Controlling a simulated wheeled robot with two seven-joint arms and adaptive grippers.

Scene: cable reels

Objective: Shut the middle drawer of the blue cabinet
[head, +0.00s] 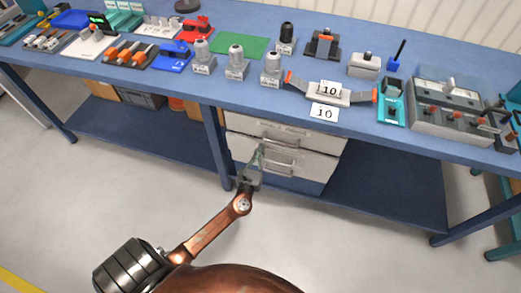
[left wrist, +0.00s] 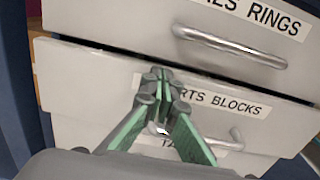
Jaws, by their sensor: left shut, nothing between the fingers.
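The cabinet under the bench has pale drawer fronts with bar handles in the head view. The middle drawer (head: 305,163) sits below the top drawer (head: 290,136). In the left wrist view the middle drawer (left wrist: 85,85), with a label ending "RTS BLOCKS", seems to stand slightly forward of the top drawer (left wrist: 110,18); how far is unclear. My left gripper (head: 257,158) is shut and empty, its fingertips in front of the middle drawer's face, left of its handle. In the left wrist view the fingers (left wrist: 165,85) partly cover the label; contact cannot be told. My right gripper is out of view.
The blue bench top (head: 150,75) above carries several fixtures and parts. A blue bench leg (head: 216,145) stands just left of the drawers. A blue lower shelf (head: 385,195) lies to the right. The grey floor in front is clear.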

